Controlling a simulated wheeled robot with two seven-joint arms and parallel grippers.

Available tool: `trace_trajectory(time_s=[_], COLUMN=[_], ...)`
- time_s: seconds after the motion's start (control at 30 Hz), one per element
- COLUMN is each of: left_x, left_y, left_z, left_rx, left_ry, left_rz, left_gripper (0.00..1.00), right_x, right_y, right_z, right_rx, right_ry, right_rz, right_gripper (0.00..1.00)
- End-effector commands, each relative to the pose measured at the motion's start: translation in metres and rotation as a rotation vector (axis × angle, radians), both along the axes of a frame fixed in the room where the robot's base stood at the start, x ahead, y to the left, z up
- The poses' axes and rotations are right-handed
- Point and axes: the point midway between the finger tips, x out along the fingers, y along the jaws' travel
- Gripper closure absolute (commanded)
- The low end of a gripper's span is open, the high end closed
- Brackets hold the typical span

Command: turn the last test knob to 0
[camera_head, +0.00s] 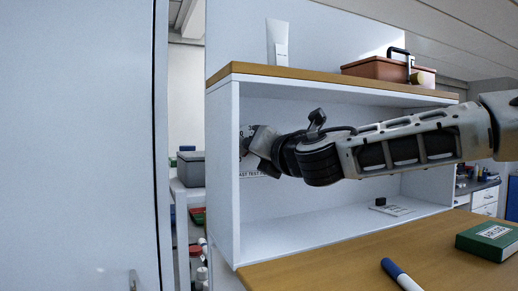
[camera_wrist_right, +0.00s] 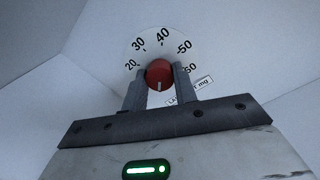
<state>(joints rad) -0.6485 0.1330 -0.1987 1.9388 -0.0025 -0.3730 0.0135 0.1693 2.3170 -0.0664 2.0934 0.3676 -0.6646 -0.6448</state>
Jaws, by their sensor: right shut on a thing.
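A round white dial (camera_wrist_right: 140,50) with a red knob (camera_wrist_right: 159,73) at its middle is on the cabinet's inner wall in the right wrist view. The figures 20, 30, 40, 50 and a partly covered 60 show around its upper edge. A pale mark on the knob points down in this view. The dial's lower part is hidden by my gripper. My right gripper (camera_wrist_right: 160,88) is shut on the knob, one finger on each side. In the head view, my right gripper (camera_head: 249,145) reaches into the shelf bay and hides most of the dial.
A white label (camera_wrist_right: 190,90) sits by the dial. The open white cabinet (camera_head: 222,170) has a wooden top carrying a white tube (camera_head: 277,42) and a brown box (camera_head: 378,69). A small card (camera_head: 392,210) lies inside. A marker (camera_head: 400,273) and green box (camera_head: 487,241) lie on the counter.

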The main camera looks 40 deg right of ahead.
Motion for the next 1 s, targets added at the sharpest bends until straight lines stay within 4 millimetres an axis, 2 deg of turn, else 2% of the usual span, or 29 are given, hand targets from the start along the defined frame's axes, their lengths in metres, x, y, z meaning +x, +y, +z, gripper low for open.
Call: trace_trajectory(time_s=[0.27,0.3,0.33,0.37,0.73,0.87,1.0], left_x=[0.000,0.000,0.000,0.000,0.000,0.000,0.001], left_y=[0.000,0.000,0.000,0.000,0.000,0.000,0.000], left_z=[0.000,0.000,0.000,0.000,-0.001,-0.006,-0.009], left_rx=[0.000,0.000,0.000,0.000,0.000,0.000,-0.002], left_ry=[-0.001,-0.001,-0.001,-0.001,-0.001,-0.001,-0.002], left_rz=[0.000,0.000,0.000,0.000,0.001,0.000,0.000], left_gripper=[0.64,0.64,0.64,0.64,0.64,0.64,0.64], right_x=[0.000,0.000,0.000,0.000,-0.005,-0.021,-0.048], right_y=[0.000,0.000,0.000,0.000,0.002,0.006,0.014], right_z=[0.001,0.001,0.001,0.001,0.000,0.000,-0.001], right_rx=[-0.005,-0.005,-0.004,-0.004,-0.003,-0.003,-0.006], right_ry=[-0.001,-0.001,-0.001,-0.001,-0.002,-0.004,-0.006], right_rz=[0.000,0.000,0.000,-0.001,0.001,0.001,0.000], right_gripper=[0.95,0.61,0.53,0.50,0.50,0.50,0.50])
